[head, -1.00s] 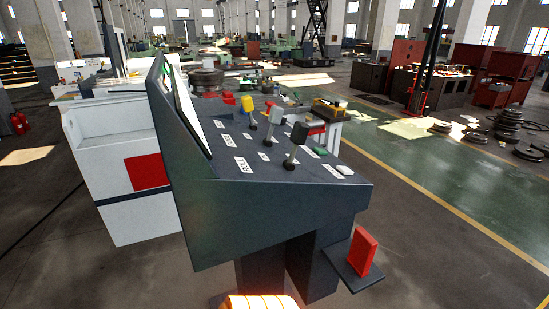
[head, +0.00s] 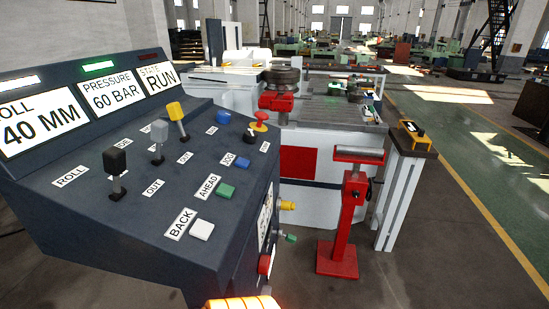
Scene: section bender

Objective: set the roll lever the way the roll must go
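The control desk (head: 85,225) fills the left of the head view. Its roll lever (head: 115,162) has a black grip and stands about upright, beside the ROLL label (head: 70,176). An OUT label (head: 153,187) lies to its right. A grey-gripped lever (head: 159,135) and a yellow-gripped lever (head: 177,112) stand farther along the same row. The displays read ROLL 40 MM (head: 40,122), PRESSURE 60 BAR (head: 113,92) and STATE RUN (head: 160,78). Neither gripper is in view.
A white button (head: 201,230), a green button (head: 225,190), blue buttons and a red knob (head: 260,120) sit right of the levers. A red roller stand (head: 350,210) and the white bending machine (head: 325,160) are beyond the desk. Floor at the lower right is clear.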

